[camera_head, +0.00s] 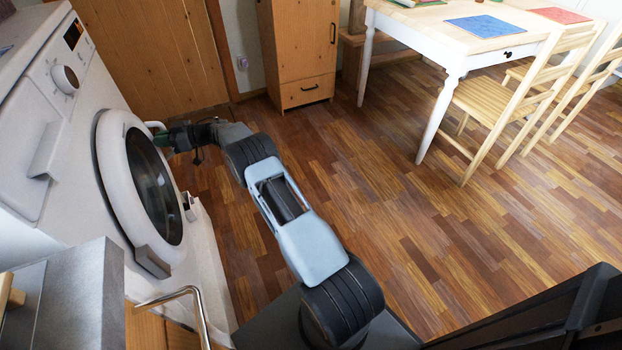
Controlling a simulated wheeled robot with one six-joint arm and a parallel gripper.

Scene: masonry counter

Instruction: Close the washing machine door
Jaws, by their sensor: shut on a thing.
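The white washing machine (80,130) stands at the left, its front facing right. Its round door (112,170) has a thick white rim and dark glass (152,185). The door lies close to the machine's front; I cannot tell whether a gap is left. A grey block (152,262) sits at the rim's near lower edge. My gripper (163,134) is at the door's far upper edge, shut on a small pale part there, which looks like part of the door. The fingertips are small and partly hidden, so the exact hold is unclear.
A grey counter (85,290) with a metal rail (185,293) is at lower left. A wooden cabinet (300,50) stands at the back. A white-legged table (480,40) and wooden chairs (490,105) are at upper right. The wooden floor (400,230) between is clear.

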